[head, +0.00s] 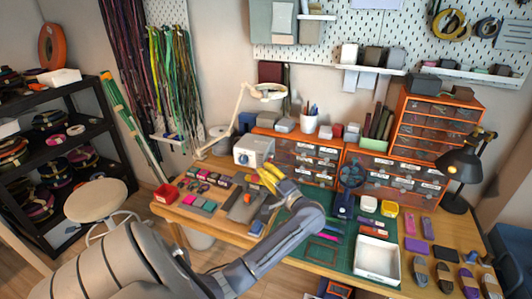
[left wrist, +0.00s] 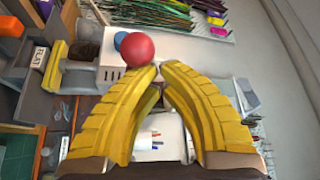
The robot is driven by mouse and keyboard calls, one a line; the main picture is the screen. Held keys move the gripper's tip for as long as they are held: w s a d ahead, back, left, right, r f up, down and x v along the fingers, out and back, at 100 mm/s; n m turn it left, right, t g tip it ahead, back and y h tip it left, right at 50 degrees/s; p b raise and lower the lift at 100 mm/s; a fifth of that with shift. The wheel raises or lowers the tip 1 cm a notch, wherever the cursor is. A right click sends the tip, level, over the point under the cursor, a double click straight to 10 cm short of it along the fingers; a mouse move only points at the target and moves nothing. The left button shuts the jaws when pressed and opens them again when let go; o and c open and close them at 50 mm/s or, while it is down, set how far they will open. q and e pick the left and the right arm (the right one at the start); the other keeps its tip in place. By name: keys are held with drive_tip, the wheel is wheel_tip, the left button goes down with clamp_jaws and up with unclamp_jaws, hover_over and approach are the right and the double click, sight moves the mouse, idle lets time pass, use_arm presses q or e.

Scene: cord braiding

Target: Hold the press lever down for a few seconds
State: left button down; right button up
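My left gripper (head: 266,174) reaches in over the left half of the workbench, its yellow fingers near a white boxy machine (head: 253,150) with a blue dial. In the left wrist view the yellow fingertips (left wrist: 161,69) meet, with nothing visible held between them. A red ball-shaped knob (left wrist: 137,48) shows right beside the fingertips, in front of the white machine (left wrist: 112,72); I cannot tell whether they touch. The press lever cannot be clearly made out, and I cannot tell whether the knob belongs to it. My right gripper is not in view.
A green cutting mat (head: 340,256) holds a white tray (head: 377,258) and a dark blue upright device (head: 348,183). Orange drawer units (head: 435,125) stand behind. A red bin (head: 165,193) sits at the bench's left end. A black lamp (head: 463,165) stands at the right.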

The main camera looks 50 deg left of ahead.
use_arm(q)
drive_tip(key=shift+s+d+f, duration=0.1)
drive_tip(key=shift+s+f, duration=0.1)
drive_tip(key=shift+f, duration=0.7)
drive_tip(key=shift+s+d+f, duration=0.1)
drive_tip(key=shift+s+f, duration=0.05)
drive_tip(key=shift+f, duration=0.75)
drive_tip(key=shift+s+a+r, duration=0.15)
drive_tip(key=shift+a, duration=0.15)
drive_tip(key=shift+r, duration=0.25)
idle(2.8)
wheel_tip(320, 180, up, 4)
drive_tip(key=w+f, duration=0.1)
drive_tip(key=w, duration=0.2)
drive_tip(key=d+f, duration=0.4)
drive_tip(key=d, duration=0.5)
drive_tip(key=shift+w, duration=0.45)
drive_tip(key=shift+r, duration=0.1)
